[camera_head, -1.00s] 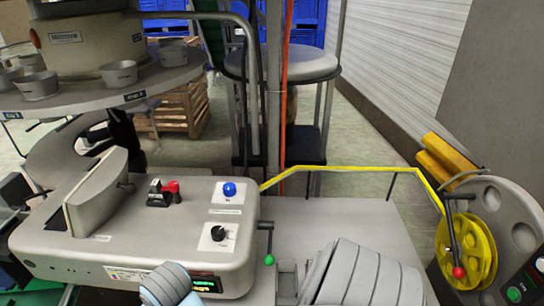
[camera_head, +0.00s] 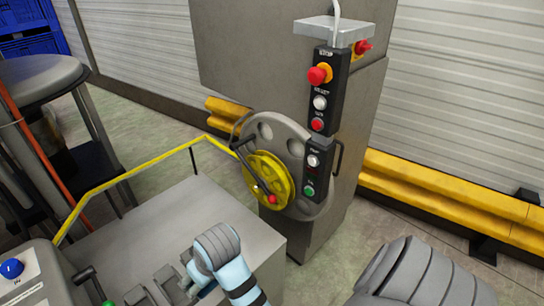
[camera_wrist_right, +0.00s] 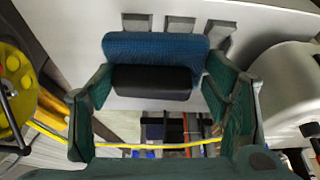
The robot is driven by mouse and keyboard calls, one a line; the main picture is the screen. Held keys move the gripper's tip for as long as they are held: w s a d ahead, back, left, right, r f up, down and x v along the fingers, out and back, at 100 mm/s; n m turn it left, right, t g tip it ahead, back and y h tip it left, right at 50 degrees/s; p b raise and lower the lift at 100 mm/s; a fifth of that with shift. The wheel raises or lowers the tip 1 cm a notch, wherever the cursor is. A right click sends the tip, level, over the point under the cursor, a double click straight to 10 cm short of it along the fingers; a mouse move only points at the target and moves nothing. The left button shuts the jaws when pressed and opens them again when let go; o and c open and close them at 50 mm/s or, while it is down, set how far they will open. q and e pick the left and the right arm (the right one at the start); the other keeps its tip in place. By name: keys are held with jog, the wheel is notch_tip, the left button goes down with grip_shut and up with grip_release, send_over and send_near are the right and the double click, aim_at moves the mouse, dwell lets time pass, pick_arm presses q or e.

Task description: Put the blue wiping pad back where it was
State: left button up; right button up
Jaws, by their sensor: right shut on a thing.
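In the right wrist view, the wiping pad has a blue textured face (camera_wrist_right: 155,45) and a black block (camera_wrist_right: 150,82) along it. My right gripper (camera_wrist_right: 155,78) has a green finger at each end of the pad and is shut on it. Several short grey upright pieces (camera_wrist_right: 180,25) on a pale surface stand just beyond the pad's blue edge. I cannot tell whether the pad touches them. Similar grey pieces show in the head view (camera_head: 168,282) on the grey table top (camera_head: 190,225). The pad is not discernible there. My left gripper is not in view.
A yellow handwheel (camera_head: 265,180) on a grey cabinet stands beyond the table, below a button panel (camera_head: 323,90). A yellow rail (camera_head: 140,172) runs along the table's far edge. The middle of the table top is clear.

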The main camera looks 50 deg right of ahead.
jog(key=w+d+f+n+b, duration=0.2)
jog(key=w+d+f+b, duration=0.35)
jog(key=w+d, duration=0.2)
jog(key=w+d+r+n+b, duration=0.1)
jog(key=w+d+b, duration=0.35)
jog(key=d, duration=0.45)
jog(key=w+d+r+n+b, duration=0.1)
jog(key=w+d+b, duration=0.2)
jog(key=d+b, duration=0.4)
jog(key=f+b, duration=0.1)
jog(key=f, duration=0.5)
jog(key=f+b, duration=0.1)
jog(key=f, duration=0.5)
jog(key=d+f+b, duration=0.1)
jog(key=f, duration=0.5)
jog(key=shift+w+f+b, duration=0.15)
jog(key=shift+f+b, duration=0.2)
jog(key=shift+b, duration=0.05)
jog(key=shift+r, duration=0.1)
jog(key=o, duration=1.6)
jog(key=shift+c, duration=0.2)
